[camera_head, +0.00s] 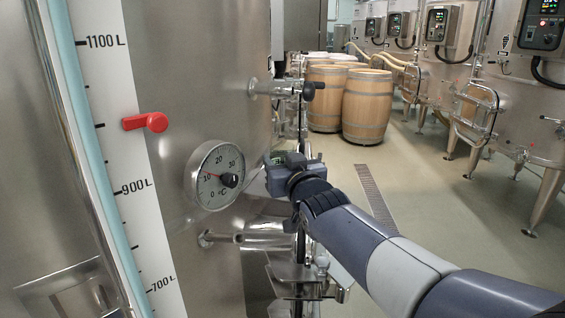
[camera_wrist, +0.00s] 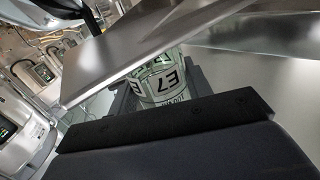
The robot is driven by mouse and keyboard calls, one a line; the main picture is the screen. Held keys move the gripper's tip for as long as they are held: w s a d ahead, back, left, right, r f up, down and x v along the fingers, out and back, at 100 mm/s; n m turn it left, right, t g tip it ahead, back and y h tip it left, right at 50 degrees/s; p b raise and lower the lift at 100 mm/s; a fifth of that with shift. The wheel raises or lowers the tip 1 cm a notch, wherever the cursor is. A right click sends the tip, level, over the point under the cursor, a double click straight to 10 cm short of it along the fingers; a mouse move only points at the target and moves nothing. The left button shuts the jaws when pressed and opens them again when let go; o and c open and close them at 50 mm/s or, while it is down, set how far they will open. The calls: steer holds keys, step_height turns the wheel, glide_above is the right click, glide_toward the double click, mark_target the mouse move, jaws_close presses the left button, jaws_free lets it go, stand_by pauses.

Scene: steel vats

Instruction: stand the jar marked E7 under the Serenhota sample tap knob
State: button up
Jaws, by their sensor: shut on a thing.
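A glass jar with a white label marked E7 (camera_wrist: 164,82) shows in the wrist view, tilted in the picture. My gripper (camera_wrist: 155,98) is shut on it, with dark jaws around its body. A steel sheet edge cuts across the view close by the jar's top; I cannot tell if they touch. In the head view my gripper (camera_head: 287,162) is in front of the steel vat, right of its dial thermometer. The jar is hard to make out there. A tap with a black knob (camera_head: 313,88) sticks out of the vat above my gripper. No vat name is readable.
The vat carries a level gauge with a red marker (camera_head: 146,122) and a thermometer (camera_head: 217,176). A lower steel pipe fitting (camera_head: 240,239) and a steel bracket (camera_head: 300,282) lie below my gripper. Barrels (camera_head: 367,105) and more vats stand behind. The floor at right is clear.

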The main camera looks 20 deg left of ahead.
steer(key=o, duration=0.6)
steer(key=shift+f, duration=0.15)
steer(key=o, duration=0.4)
steer(key=shift+o, duration=0.2)
steer(key=shift+r, duration=0.25)
steer(key=b+v, duration=0.1)
steer(key=v, duration=1.1)
